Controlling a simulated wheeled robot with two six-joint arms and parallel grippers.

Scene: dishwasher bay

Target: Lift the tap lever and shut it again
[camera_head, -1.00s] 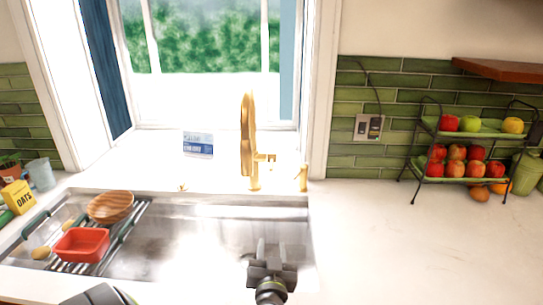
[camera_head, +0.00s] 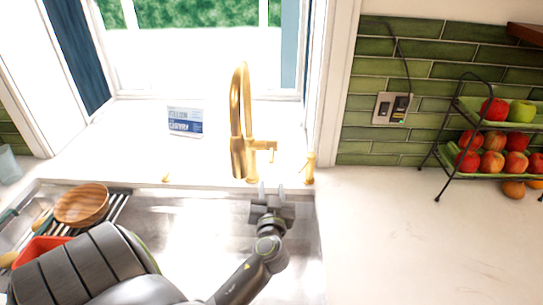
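The gold tap (camera_head: 238,120) stands behind the sink, with a tall curved spout. Its short lever (camera_head: 263,145) sticks out to the right from the tap's body and looks about level. My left gripper (camera_head: 271,190) points away from me toward the tap, below the lever in the picture and apart from it. Its two fingers are spread with nothing between them. Part of my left arm covers the lower left of the sink. My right gripper is not in view.
A gold soap dispenser (camera_head: 310,167) stands close to the right of the tap. The steel sink (camera_head: 180,225) holds a rack with a wooden bowl (camera_head: 82,204) and a red container (camera_head: 38,250). A fruit stand (camera_head: 462,130) is at right. The right counter's front is clear.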

